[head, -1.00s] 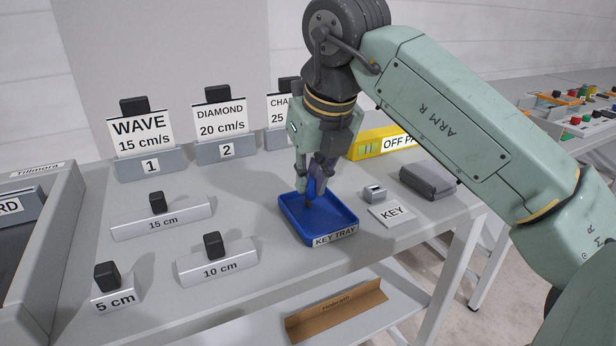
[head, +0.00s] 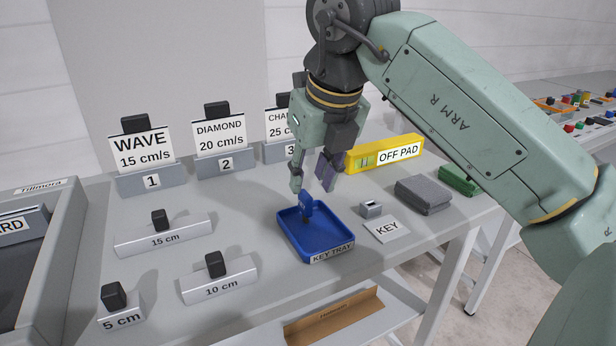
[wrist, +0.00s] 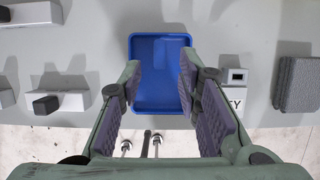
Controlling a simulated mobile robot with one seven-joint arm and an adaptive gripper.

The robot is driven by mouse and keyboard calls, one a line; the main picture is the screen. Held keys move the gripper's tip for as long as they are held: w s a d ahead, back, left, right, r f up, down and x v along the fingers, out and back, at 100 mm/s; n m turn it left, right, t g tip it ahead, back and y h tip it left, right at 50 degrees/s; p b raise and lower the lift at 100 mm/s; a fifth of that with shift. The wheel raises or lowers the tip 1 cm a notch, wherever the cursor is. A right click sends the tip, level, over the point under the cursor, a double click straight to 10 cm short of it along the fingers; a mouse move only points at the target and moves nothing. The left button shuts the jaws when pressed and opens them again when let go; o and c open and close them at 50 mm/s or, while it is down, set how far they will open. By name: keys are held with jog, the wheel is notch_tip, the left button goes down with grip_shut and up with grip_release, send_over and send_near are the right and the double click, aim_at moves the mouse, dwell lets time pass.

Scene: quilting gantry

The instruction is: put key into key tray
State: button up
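The blue key tray (head: 340,243) sits on the grey table, with its label on the front rim. The key (head: 306,203) has a blue head and a dark lower end. It shows roughly upright at the tray's back left part, below my fingers; I cannot tell whether it leans on the wall. My gripper (head: 311,189) is open and empty above the back of the tray. In the wrist view the open fingers stand apart on either side of the tray (wrist: 160,108); the key cannot be made out there.
A small grey key switch block (head: 371,209) and a KEY label (head: 387,229) are right of the tray. Black-knobbed signs stand left and behind.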

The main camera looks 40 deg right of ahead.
jog(key=p+v, duration=0.3)
jog(key=v, duration=0.4)
jog(key=shift+s, duration=0.15)
dwell(0.3)
